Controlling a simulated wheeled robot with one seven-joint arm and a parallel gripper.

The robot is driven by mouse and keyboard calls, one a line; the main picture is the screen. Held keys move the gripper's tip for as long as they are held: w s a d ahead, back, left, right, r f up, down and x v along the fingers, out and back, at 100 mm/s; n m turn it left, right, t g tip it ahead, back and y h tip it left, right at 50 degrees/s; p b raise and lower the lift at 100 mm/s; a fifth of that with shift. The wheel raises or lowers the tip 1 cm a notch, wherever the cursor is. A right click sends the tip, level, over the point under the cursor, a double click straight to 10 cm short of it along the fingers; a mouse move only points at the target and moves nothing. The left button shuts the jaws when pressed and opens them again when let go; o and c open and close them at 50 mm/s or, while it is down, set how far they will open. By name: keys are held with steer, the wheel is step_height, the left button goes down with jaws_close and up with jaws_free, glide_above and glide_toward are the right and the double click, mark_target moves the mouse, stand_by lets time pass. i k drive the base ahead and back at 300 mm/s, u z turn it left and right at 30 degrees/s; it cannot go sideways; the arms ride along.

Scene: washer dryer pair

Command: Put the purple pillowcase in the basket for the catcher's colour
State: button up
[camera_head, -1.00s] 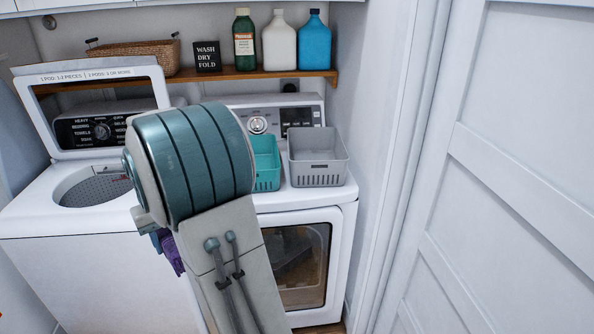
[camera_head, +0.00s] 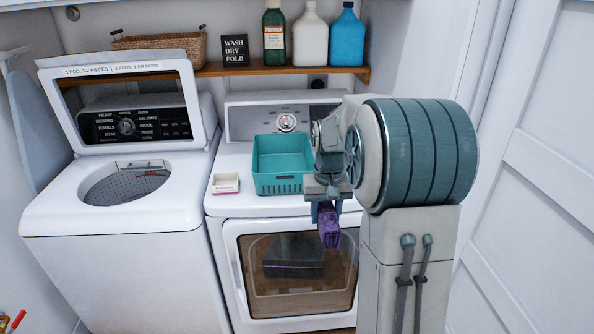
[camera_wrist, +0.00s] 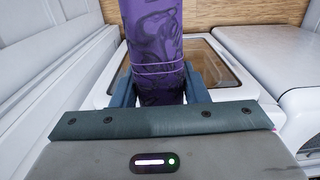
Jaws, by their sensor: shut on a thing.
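My gripper (camera_head: 327,206) is shut on the purple pillowcase (camera_head: 329,228), which hangs folded below the fingers in front of the dryer's top front edge. In the wrist view the pillowcase (camera_wrist: 152,45) stands between the two blue-grey fingers (camera_wrist: 158,88), with a pale band around it. The teal basket (camera_head: 284,188) sits on the dryer top, behind and left of the gripper. The grey basket is hidden behind my arm. A small white box with a pinkish front (camera_head: 226,183) lies on the dryer left of the teal basket; I cannot read its print.
The white dryer (camera_head: 232,232) has its glass door shut. A shelf (camera_head: 240,69) above holds a wicker basket, a sign and bottles. A wall and door panel stand at right.

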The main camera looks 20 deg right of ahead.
mark_target(283, 162)
steer(key=i, duration=1.45)
